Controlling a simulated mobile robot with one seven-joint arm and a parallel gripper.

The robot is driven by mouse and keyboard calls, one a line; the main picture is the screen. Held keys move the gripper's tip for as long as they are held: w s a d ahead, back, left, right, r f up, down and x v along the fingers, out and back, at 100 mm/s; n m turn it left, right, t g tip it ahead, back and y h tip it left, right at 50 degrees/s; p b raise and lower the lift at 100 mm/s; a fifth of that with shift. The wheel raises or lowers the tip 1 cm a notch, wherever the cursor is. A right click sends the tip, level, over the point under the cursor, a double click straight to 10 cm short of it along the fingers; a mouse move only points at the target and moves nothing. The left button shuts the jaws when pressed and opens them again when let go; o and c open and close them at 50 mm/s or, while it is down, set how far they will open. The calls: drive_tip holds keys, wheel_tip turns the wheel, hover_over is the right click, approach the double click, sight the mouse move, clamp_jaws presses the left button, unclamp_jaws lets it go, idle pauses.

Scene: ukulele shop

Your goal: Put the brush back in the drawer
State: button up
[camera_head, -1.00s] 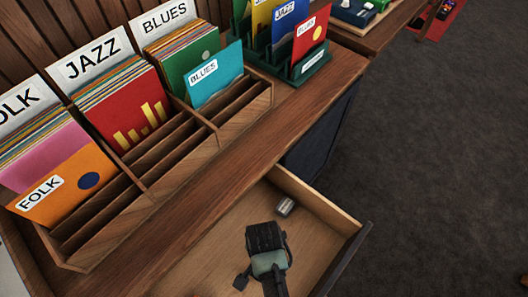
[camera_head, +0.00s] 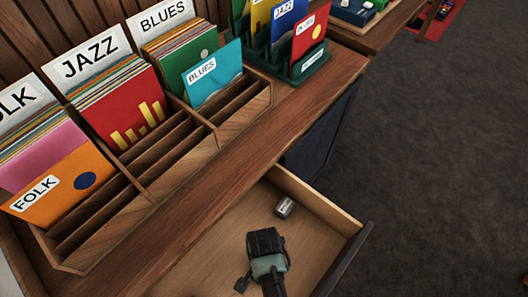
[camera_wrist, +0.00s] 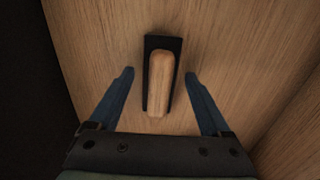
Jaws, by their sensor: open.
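The brush (camera_wrist: 160,80), a black base with a pale wooden handle on top, lies on light wood in the wrist view. That wood appears to be the floor of the open drawer (camera_head: 215,262). My gripper (camera_wrist: 160,74) is open, with one blue finger on each side of the brush and a gap to each. Nothing is held. In the head view my gripper (camera_head: 266,245) is over the drawer, its fingertips hidden beneath it. The brush cannot be made out there, probably covered by my gripper.
A small grey item (camera_head: 285,207) lies in the drawer's far corner. The drawer juts out below the wooden counter (camera_head: 235,160). On the counter stand a divided record rack (camera_head: 240,118) and a green holder (camera_head: 312,68). Open dark floor (camera_head: 440,170) lies to the right.

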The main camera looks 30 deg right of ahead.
drive_tip(key=shift+r, duration=0.1)
wheel_tip(320, 180, up, 12)
drive_tip(key=p, duration=0.3)
drive_tip(key=w+r+n+t+h, duration=0.1)
drive_tip(key=w+r+n+t, duration=0.5)
drive_tip(key=w+r, duration=1.1)
drive_tip(key=w+a+r+t, duration=0.1)
drive_tip(key=w+r+t, duration=0.3)
drive_tip(key=r, duration=0.4)
drive_tip(key=w+a+r+t, duration=0.1)
drive_tip(key=w+r+t, duration=0.2)
drive_tip(key=r, duration=0.4)
drive_tip(key=s+a+r+n+t, duration=0.15)
drive_tip(key=r+t, duration=0.25)
drive_tip(key=r, duration=0.8)
drive_tip(key=s+a+r+n+t, duration=0.1)
drive_tip(key=a+r+n+t, duration=0.2)
drive_tip(key=r, duration=1)
drive_tip(key=s+a+r+n+t, duration=0.1)
drive_tip(key=s+r+t, duration=0.2)
drive_tip(key=s+r, duration=0.2)
drive_tip(key=s+a+r+n+t+y, duration=0.1)
drive_tip(key=s+r+t, duration=0.3)
drive_tip(key=r, duration=0.5)
drive_tip(key=shift+s+a+r+n, duration=0.2)
drive_tip(key=shift+s+r+n, duration=0.15)
drive_tip(key=shift+s+n, duration=0.4)
